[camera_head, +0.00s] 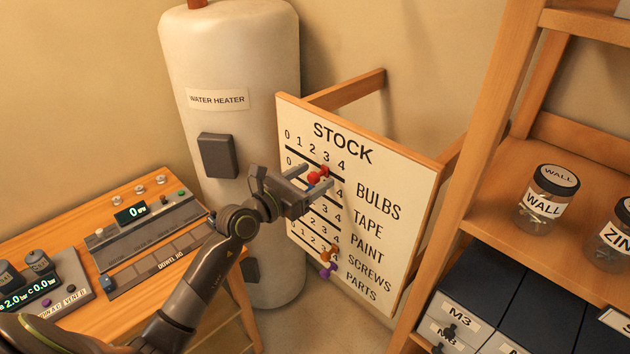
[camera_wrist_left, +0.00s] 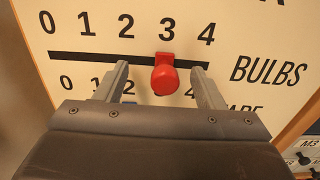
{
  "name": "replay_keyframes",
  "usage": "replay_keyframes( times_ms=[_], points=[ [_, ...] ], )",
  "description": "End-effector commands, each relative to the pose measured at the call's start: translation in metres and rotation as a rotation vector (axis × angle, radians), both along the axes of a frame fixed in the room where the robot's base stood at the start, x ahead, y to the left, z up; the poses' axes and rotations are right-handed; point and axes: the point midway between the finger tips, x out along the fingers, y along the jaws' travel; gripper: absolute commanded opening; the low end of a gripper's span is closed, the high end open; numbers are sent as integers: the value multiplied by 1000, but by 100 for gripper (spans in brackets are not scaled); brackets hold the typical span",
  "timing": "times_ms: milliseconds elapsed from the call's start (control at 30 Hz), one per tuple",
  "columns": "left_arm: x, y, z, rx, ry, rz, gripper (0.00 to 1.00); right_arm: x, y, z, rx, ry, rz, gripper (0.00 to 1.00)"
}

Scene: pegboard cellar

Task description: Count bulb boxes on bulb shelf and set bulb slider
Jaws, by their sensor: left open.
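The white STOCK board (camera_head: 343,132) stands at an angle in the middle of the head view, with rows marked 0 to 4. The red bulb slider (camera_wrist_left: 164,76) sits on the top BULBS track, below the 3, in the left wrist view. It also shows as a small red knob in the head view (camera_head: 323,170). My left gripper (camera_head: 309,178) is open in front of the board. In the left wrist view its fingers (camera_wrist_left: 163,80) stand either side of the red knob, with gaps on both sides. No bulb boxes are visible. My right gripper is out of view.
Lower sliders include an orange knob (camera_head: 333,250) and a purple knob (camera_head: 326,270). A water heater (camera_head: 232,60) stands behind my left arm. A wooden bench (camera_head: 105,225) with control panels is at left. A wooden shelf (camera_head: 545,238) with jars and drawers is at right.

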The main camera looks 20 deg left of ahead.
Motion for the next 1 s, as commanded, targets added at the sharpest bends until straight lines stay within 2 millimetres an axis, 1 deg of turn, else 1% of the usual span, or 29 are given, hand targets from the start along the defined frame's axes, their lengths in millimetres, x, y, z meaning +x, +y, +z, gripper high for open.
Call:
replay_keyframes(
  times_ms=[33, 200, 500, 767, 1000],
  points=[
    [0, 0, 0, 0, 0, 0, 69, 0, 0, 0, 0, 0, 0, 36],
    [0, 0, 0, 0, -1, 0, 91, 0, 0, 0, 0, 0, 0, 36],
    [0, 0, 1, 1, -1, 0, 91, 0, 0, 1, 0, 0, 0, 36],
    [-6, 3, 0, 1, 1, 1, 91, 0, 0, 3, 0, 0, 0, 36],
    [-23, 10, 0, 1, 1, 1, 91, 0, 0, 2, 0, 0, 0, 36]
  ],
)
